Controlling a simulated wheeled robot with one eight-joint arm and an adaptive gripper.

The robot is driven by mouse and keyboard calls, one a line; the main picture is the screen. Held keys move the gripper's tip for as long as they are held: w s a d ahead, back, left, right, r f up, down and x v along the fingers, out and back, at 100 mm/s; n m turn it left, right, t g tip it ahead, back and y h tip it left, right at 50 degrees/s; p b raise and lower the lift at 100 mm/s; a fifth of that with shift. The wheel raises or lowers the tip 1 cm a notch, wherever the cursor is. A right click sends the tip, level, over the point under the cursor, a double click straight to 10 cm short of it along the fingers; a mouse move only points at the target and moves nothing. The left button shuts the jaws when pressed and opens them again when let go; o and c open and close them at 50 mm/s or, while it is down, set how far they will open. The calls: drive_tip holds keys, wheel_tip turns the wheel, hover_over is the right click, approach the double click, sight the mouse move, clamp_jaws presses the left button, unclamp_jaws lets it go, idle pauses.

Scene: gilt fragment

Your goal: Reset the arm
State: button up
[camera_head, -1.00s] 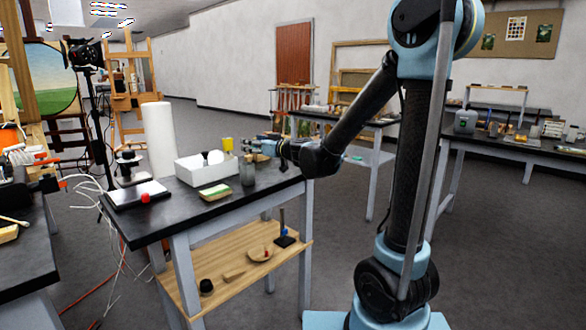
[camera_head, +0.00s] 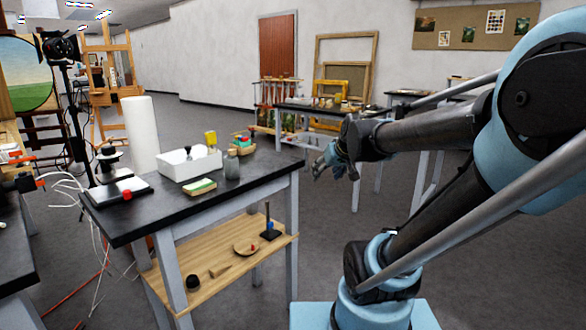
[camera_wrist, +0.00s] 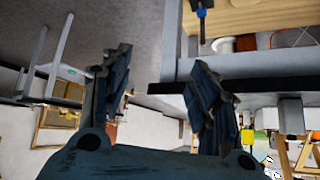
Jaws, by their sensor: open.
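My gripper (camera_head: 322,168) hangs in the air just to the right of the black-topped worktable (camera_head: 110,222), clear of its edge, at the end of my arm. In the wrist view its two dark fingers (camera_wrist: 160,95) stand apart with nothing between them, so it is open and empty. The wrist view is upside down, with the table's edge and lower wooden shelf at its top right. My arm reaches in from the right side of the head view.
On the worktable are a white box (camera_head: 188,164), a glass jar (camera_head: 232,165), a sponge-like block (camera_head: 199,187), a white roll (camera_head: 140,135) and a yellow-topped item (camera_head: 210,138). The lower shelf (camera_head: 215,262) holds a small dish. Open floor (camera_head: 340,225) lies to the table's right.

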drive_tip(key=s+d+f+m+g+h, duration=0.1)
drive_tip(key=s+d+f+m+h, duration=0.2)
drive_tip(key=s+d, duration=0.4)
drive_tip(key=s+f+g, duration=0.4)
drive_tip(key=s+f, duration=0.6)
drive_tip(key=s, duration=0.3)
drive_tip(key=shift+s+d+n+g, duration=0.15)
drive_tip(key=shift+d+n+g, duration=0.15)
drive_tip(key=shift+g, duration=0.1)
drive_tip(key=shift+f, duration=0.1)
drive_tip(key=shift+w+f, duration=0.15)
drive_tip(key=shift+w, duration=0.3)
